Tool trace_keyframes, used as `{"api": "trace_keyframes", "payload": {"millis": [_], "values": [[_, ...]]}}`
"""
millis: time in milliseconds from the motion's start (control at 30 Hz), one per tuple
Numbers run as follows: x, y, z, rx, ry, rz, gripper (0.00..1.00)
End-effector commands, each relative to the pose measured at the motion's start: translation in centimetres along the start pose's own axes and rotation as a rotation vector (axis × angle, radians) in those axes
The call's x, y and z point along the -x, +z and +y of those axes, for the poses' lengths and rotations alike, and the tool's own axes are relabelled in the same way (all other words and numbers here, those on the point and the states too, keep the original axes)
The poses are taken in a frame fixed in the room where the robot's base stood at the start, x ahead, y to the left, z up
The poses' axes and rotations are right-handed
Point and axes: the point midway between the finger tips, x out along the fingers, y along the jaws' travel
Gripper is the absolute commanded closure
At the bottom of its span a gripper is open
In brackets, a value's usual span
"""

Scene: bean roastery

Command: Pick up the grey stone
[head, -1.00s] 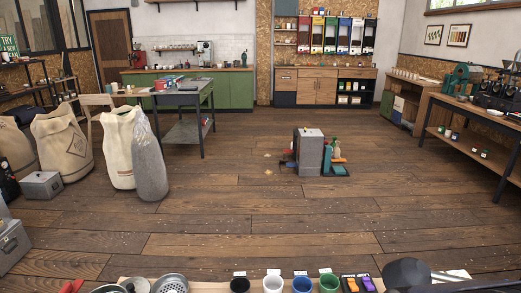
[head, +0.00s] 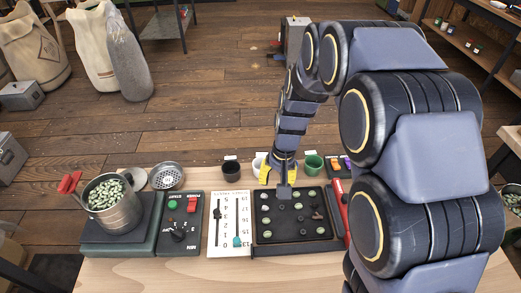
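A black tray (head: 300,247) lies on the wooden bench, holding several small pieces: green beans and darker bits. One small grey piece (head: 299,206) in it may be the grey stone, but it is too small to be sure. My gripper (head: 284,192), with yellow sides, points down over the back part of the tray. Its fingertips look close together, and I cannot tell whether they are open or shut or hold anything. My gripper hides part of the tray's back edge.
A pot of green beans (head: 112,207) stands left on a dark base. Beside it are a control box (head: 180,240) and a white slider panel (head: 228,215). Behind the tray are a black cup (head: 231,172) and green cup (head: 313,166). A red-handled tool (head: 336,200) lies right.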

Motion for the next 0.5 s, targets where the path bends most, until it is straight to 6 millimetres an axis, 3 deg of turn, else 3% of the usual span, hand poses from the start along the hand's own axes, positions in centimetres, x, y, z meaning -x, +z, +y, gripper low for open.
{"api": "trace_keyframes", "payload": {"millis": [33, 200, 300, 500], "values": [[-2.0, -1.3, -0.3, -0.017, -0.003, 0.006, 0.69], [-7.0, -4.6, -1.1, -0.072, -0.017, 0.051, 0.69], [-9.0, -5.7, -1.3, -0.094, -0.022, 0.067, 0.69], [-10.9, -6.4, -1.4, -0.108, -0.024, 0.080, 0.69]]}}
